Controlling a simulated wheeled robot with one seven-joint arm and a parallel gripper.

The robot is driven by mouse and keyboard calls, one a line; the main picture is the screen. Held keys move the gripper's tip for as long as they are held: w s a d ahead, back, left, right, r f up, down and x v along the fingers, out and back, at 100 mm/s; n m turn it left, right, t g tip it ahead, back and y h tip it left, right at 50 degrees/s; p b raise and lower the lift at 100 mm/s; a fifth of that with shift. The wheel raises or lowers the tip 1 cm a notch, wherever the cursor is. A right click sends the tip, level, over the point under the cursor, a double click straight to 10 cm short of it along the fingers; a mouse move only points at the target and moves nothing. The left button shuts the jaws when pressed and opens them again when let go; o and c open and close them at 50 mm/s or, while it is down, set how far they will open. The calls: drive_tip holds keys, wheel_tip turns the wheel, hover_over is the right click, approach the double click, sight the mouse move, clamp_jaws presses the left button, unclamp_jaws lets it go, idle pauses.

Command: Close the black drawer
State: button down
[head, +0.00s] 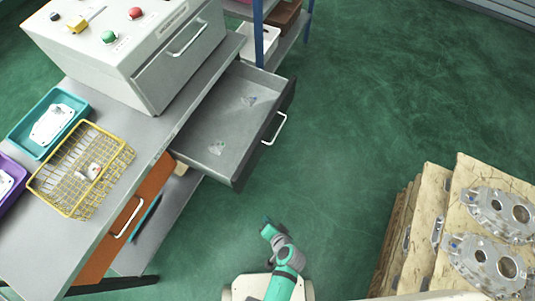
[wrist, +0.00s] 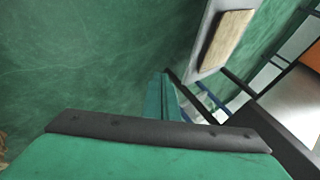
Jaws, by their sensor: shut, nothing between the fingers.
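The black drawer (head: 240,175) is pulled out from under the grey workbench in the head view. Its dark front has a pale bar handle (head: 275,130), and two small light pieces lie on its grey floor. My gripper (head: 268,230) is below the drawer's near front corner in the picture, apart from it, over the green floor. In the wrist view my gripper (wrist: 163,97) shows as narrow green fingers, shut and empty. I cannot make out the drawer's handle in the wrist view.
A control box (head: 150,60), yellow wire basket (head: 60,190) and teal tray (head: 30,150) stand on the bench. Pallets with castings (head: 500,212) stand at lower right. Floor right of the drawer is clear.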

drive_tip(key=w+y, duration=0.2)
drive_tip(key=w, duration=0.3)
drive_tip(key=n+t+y, duration=0.1)
drive_tip(key=n+y, duration=0.1)
drive_tip(key=y, duration=0.8)
approach(258, 151)
drive_tip(key=x, duration=0.6)
drive_tip(key=shift+w+a+f, duration=0.15)
drive_tip(key=shift+w+f, duration=0.1)
drive_tip(key=shift+f, duration=0.05)
drive_tip(key=x, duration=1)
drive_tip(key=r+x, duration=0.1)
drive_tip(key=x, duration=1.8)
drive_tip(key=shift+w+a+r, duration=0.25)
drive_tip(key=shift+w, duration=0.05)
drive_tip(key=shift+a, duration=0.1)
